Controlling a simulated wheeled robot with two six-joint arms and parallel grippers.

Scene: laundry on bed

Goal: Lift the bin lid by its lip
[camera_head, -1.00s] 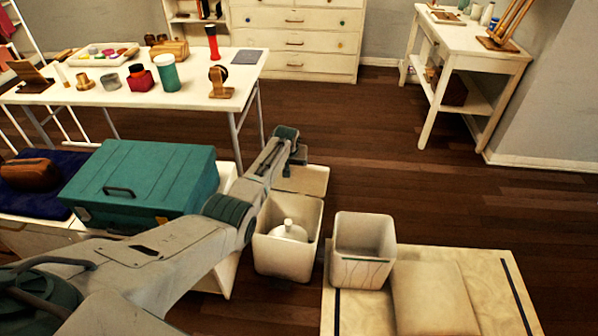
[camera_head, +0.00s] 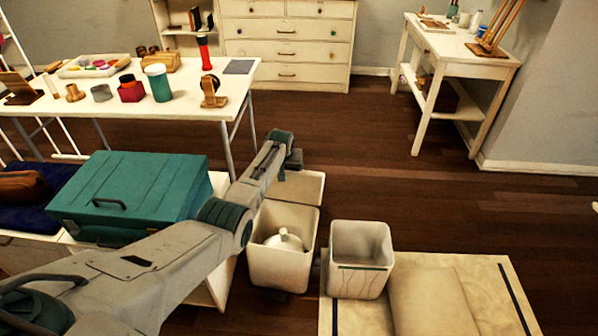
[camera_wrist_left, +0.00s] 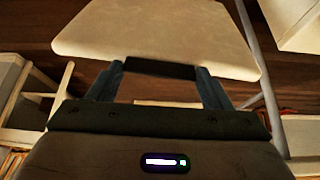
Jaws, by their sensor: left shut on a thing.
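The cream bin lid (camera_head: 298,187) stands open at the back of the white bin (camera_head: 280,264). A rounded white object (camera_head: 285,240) shows inside the bin. My left gripper (camera_head: 294,160) is at the lid's far edge. In the left wrist view the lid (camera_wrist_left: 155,35) fills the top middle, and its dark lip (camera_wrist_left: 160,69) lies between the fingers of my left gripper (camera_wrist_left: 160,80), which is shut on it. The exact finger contact is hard to make out. My right gripper is not in view.
A second open bin (camera_head: 360,284) stands just right, on a pale platform (camera_head: 455,275) with a cushion (camera_head: 430,300). A teal case (camera_head: 130,190) lies left, close to my left arm. A white table (camera_head: 205,100) with several items stands behind.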

